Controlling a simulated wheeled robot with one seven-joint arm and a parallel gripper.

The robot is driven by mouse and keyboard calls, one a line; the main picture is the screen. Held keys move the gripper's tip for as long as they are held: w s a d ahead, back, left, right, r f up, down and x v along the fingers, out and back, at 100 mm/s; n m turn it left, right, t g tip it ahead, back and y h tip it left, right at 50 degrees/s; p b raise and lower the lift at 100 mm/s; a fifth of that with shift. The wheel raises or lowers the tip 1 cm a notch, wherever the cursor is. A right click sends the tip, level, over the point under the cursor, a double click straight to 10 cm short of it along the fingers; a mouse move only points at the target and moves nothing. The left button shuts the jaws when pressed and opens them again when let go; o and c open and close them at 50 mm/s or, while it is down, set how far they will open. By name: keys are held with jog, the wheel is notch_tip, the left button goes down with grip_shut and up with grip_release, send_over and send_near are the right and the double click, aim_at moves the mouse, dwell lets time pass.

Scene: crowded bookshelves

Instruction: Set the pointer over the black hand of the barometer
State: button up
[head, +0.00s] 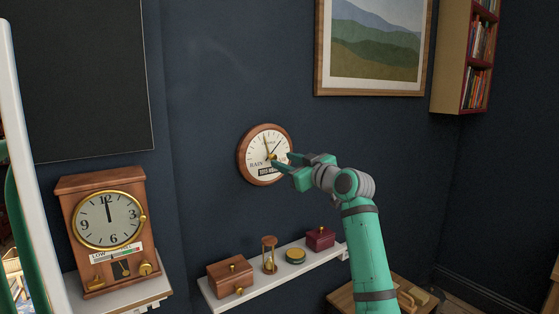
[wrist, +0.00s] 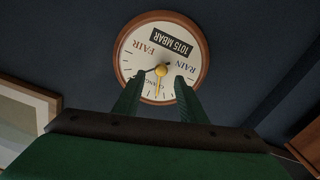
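The barometer (head: 252,142) is a round wood-rimmed dial on the dark wall, reading "RAIN", "FAIR" and "1015 MBAR". It shows upside down in the wrist view (wrist: 137,57). Its brass pointer (wrist: 158,88) starts at the central knob and points down there, which is about straight up on the wall. The thin black hand (wrist: 150,71) points left and slightly down there, to the upper right on the wall. The two are apart. My gripper (head: 282,159) is in front of the dial, open, with fingers (wrist: 159,98) either side of the pointer. Contact cannot be told.
A wooden clock (head: 108,225) stands at left on a white ledge. Below the barometer, a white shelf (head: 224,299) holds a wooden box (head: 230,275), an hourglass (head: 269,254), a round tin (head: 295,256) and a red box (head: 320,239). A framed landscape (head: 373,45) hangs upper right.

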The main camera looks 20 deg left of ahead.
aim_at(274, 158)
jog(key=x, duration=0.4)
jog(key=shift+a, duration=0.2)
jog(key=shift+d, duration=0.1)
grip_shut()
jog(key=shift+f, duration=0.1)
